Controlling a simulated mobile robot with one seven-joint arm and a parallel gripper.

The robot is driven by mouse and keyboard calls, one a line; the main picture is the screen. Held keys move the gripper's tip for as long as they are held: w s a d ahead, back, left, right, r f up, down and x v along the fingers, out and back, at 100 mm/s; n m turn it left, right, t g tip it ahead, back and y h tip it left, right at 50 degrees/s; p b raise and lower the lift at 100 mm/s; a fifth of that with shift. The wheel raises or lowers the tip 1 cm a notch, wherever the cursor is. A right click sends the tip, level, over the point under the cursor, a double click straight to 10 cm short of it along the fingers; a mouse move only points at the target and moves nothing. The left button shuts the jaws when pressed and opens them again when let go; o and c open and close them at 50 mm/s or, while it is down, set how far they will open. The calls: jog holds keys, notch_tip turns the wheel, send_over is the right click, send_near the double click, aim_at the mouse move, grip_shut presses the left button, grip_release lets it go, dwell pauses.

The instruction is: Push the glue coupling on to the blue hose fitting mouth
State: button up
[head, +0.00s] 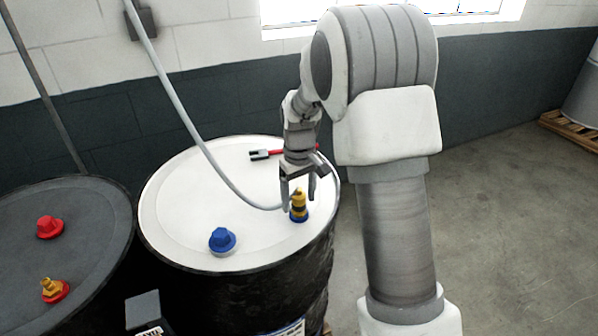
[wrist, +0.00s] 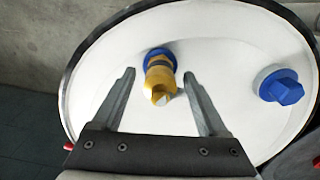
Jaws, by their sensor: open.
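The blue hose fitting (head: 299,216) stands on the white drum lid near its right edge, with a yellow part (head: 299,197) upright on it. A dark band crosses the yellow part. In the wrist view the blue base (wrist: 160,57) and yellow part (wrist: 160,78) are seen from above. I cannot tell where mouth and coupling meet. The grey hose (head: 205,150) comes down from the wall and ends beside the yellow part, partly behind a finger. My gripper (head: 299,201) is open, with one finger either side of the yellow part; the wrist view (wrist: 160,75) shows gaps both sides.
A blue cap (head: 222,240) sits on the same white drum lid (head: 180,200). A red-handled tool (head: 268,154) lies at the lid's back. A dark drum (head: 100,225) at left carries a red cap (head: 50,227) and a red-based yellow fitting (head: 54,290).

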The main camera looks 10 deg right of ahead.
aim_at(299, 190)
notch_tip(299, 190, up, 16)
jog(key=shift+r, duration=0.2)
jog(key=shift+s, duration=0.1)
